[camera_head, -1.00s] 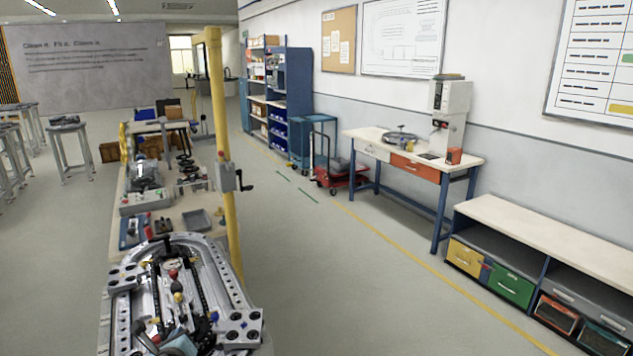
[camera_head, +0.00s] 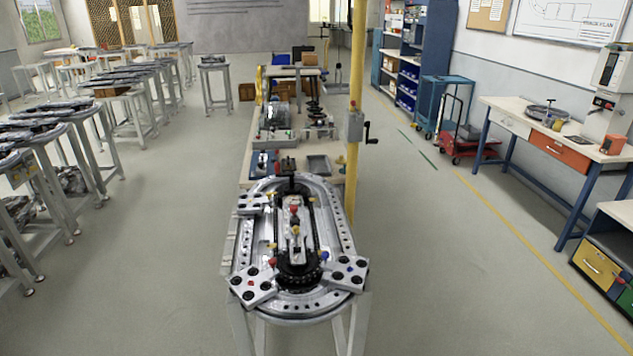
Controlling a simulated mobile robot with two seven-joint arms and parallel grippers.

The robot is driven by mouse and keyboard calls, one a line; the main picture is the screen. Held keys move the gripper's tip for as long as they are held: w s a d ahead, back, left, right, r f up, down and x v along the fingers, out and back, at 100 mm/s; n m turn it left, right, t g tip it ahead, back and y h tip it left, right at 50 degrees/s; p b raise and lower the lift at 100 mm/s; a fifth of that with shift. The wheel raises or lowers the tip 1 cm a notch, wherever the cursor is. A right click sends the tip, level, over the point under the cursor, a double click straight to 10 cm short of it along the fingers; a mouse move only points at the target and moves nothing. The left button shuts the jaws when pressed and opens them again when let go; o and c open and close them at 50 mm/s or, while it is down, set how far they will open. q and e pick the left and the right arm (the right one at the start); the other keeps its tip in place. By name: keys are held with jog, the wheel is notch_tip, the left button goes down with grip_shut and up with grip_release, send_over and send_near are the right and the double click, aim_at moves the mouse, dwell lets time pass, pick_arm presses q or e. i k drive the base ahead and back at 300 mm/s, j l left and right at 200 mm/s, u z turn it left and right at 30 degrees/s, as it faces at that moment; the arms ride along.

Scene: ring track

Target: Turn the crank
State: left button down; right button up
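A grey box (camera_head: 354,127) with a black crank handle (camera_head: 369,133) sits on the yellow post (camera_head: 355,70), right of centre. The handle sticks out to the right of the box. The oval metal ring track (camera_head: 338,223) stands on a pale-legged table in the centre foreground. It carries plates with black round parts, such as a front left plate (camera_head: 252,286) and a front right plate (camera_head: 346,273). A black upright part (camera_head: 291,182) is at the track's far end; its details are too small to tell. Neither of my grippers shows.
A workbench (camera_head: 243,165) with a grey tray (camera_head: 319,165) and other devices extends behind the track. Rows of metal tables (camera_head: 110,148) stand on the left. A bench with an orange drawer (camera_head: 560,150) stands right. The floor on both sides of the track is clear.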

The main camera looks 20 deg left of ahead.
aim_at(291, 188)
jog(key=z, duration=0.25)
jog(key=j+z, duration=0.4)
jog(key=k+j+z, duration=0.1)
jog(key=j+z, duration=0.3)
jog(key=k+j+z, duration=0.1)
jog(key=j, duration=0.3)
jog(key=k+j+z, duration=0.1)
jog(key=j, duration=0.25)
jog(key=k+j+z, duration=0.1)
jog(key=j, duration=0.25)
jog(key=k+j, duration=0.15)
jog(key=j, duration=0.2)
jog(key=k+j, duration=0.15)
jog(key=j, duration=0.2)
jog(key=k+j, duration=0.15)
jog(key=j, duration=0.15)
jog(key=j+z, duration=0.05)
